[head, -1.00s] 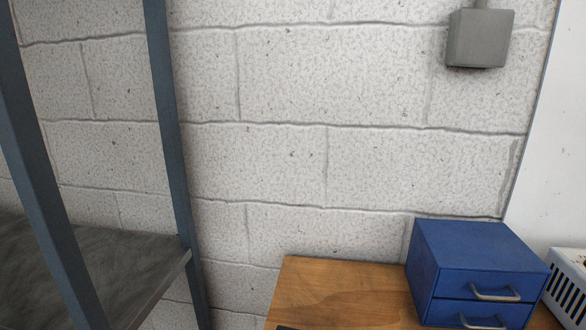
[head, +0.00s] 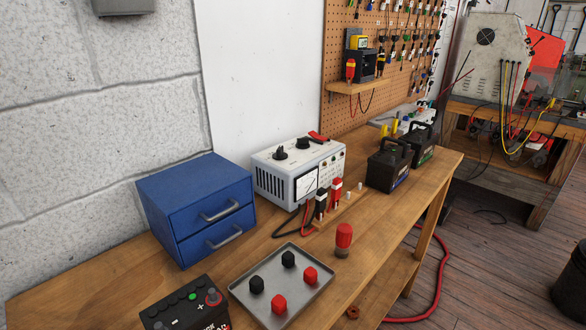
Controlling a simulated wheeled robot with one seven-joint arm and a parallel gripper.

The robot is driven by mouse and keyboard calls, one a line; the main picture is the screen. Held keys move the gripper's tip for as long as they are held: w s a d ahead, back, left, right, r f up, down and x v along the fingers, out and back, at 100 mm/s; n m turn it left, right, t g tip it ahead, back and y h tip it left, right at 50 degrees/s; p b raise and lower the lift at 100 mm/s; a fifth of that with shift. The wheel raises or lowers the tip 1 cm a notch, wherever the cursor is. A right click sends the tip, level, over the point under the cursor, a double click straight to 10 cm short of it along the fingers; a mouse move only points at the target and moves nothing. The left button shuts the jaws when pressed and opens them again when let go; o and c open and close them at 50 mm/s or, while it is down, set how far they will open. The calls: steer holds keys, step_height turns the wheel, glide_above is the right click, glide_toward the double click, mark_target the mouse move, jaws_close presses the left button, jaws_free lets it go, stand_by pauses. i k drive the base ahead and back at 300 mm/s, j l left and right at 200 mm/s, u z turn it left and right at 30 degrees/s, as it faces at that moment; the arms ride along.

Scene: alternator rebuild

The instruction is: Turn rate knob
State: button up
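A white box-shaped instrument (head: 270,180) with a dial meter (head: 306,184) on its front stands on the wooden bench, right of the blue drawer unit. Two black knobs sit on its top: one nearer the left (head: 281,154) and one farther back (head: 303,142). I cannot read any label that tells which is the rate knob. A red part (head: 319,137) lies on top at the back right. A black and a red probe handle (head: 336,190) stand in front of it with leads. My gripper is not in view.
A blue drawer unit (head: 190,199) stands left. In front are a metal tray (head: 262,265) with black and red caps, a black battery (head: 185,308) and a red-topped cylinder (head: 343,238). Two more batteries (head: 387,168) stand right. A red hose (head: 437,270) lies on the floor.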

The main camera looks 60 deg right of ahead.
mark_target(280, 155)
steer(key=k+l+z, duration=0.1)
steer(key=l, duration=0.4)
steer(key=k+l+z, duration=0.1)
steer(key=l, duration=0.4)
steer(key=k+l, duration=0.25)
steer(key=l, duration=0.25)
steer(key=k+l+z, duration=0.15)
steer(key=l, duration=0.35)
steer(key=k+l+z, duration=0.1)
steer(key=l, duration=0.4)
steer(key=j, duration=0.4)
steer(key=i+u, duration=0.05)
